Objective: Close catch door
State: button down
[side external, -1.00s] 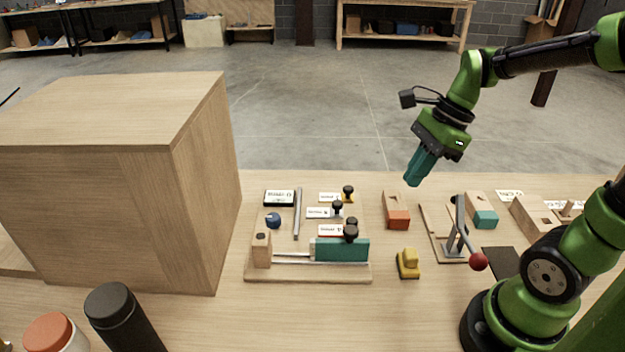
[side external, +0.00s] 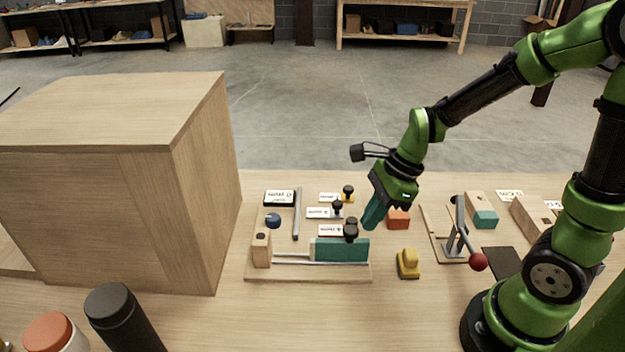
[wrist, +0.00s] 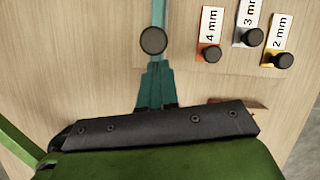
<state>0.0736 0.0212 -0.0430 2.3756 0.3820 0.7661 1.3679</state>
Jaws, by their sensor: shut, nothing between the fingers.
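No part is clearly marked as a catch door. A teal panel (side external: 342,252) with a black knob (side external: 351,231) stands on a wooden base with a rail at the middle of the table. The wrist view shows the panel edge-on (wrist: 159,14) and its round knob (wrist: 153,40). My gripper (side external: 369,224) is shut and empty, its teal fingers pointing down just right of the knob in the side view. In the wrist view my fingertips (wrist: 156,64) are close below the knob; whether they touch it I cannot tell.
Labelled pieces with black knobs (wrist: 210,54) lie behind the panel. A yellow block (side external: 408,264), an orange-ended block (side external: 398,219) and a red-knobbed lever (side external: 478,261) stand to the right. A large wooden box (side external: 195,190) fills the left. The front middle of the table is clear.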

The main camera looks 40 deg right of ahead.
jog(key=shift+a, duration=0.1)
jog(key=w+a, duration=0.6)
jog(key=shift+w+a, duration=0.15)
jog(key=shift+a, duration=0.05)
dwell(0.3)
jog(key=s+d+r, duration=0.4)
jog(key=d+r, duration=0.3)
jog(key=r, duration=0.2)
jog(key=s+r+n+t+h, duration=0.1)
jog(key=s+n, duration=0.3)
jog(key=n, duration=0.6)
jog(key=s+r+n+t, duration=0.3)
jog(key=s+r+n, duration=0.1)
jog(key=n, duration=0.6)
jog(key=shift+s+a+r+t+h, duration=0.15)
jog(key=shift+s+a+t+h, duration=0.1)
jog(key=shift+s+t+h, duration=0.25)
